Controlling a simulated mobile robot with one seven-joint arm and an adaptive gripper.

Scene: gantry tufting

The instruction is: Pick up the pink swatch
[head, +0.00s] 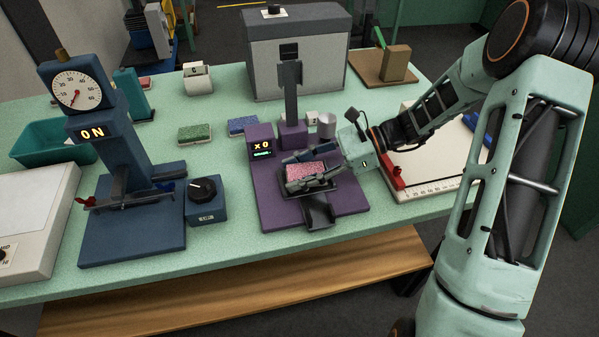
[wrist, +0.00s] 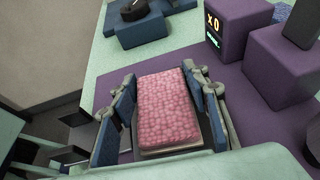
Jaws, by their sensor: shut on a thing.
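The pink swatch (head: 306,171) is a small tufted block with a pale backing, at the purple device (head: 345,203) in the middle of the table. In the wrist view the pink swatch (wrist: 167,108) lies between the two blue-padded fingers. My gripper (head: 304,172) is shut on it, one finger along each side.
A green swatch (head: 195,133) and a blue swatch (head: 243,126) lie behind on the table (head: 222,190). A blue gauge stand (head: 125,225) and a dial box (head: 206,201) stand left. The purple device's post (head: 291,100) rises just behind my gripper. A white board (head: 425,170) lies right.

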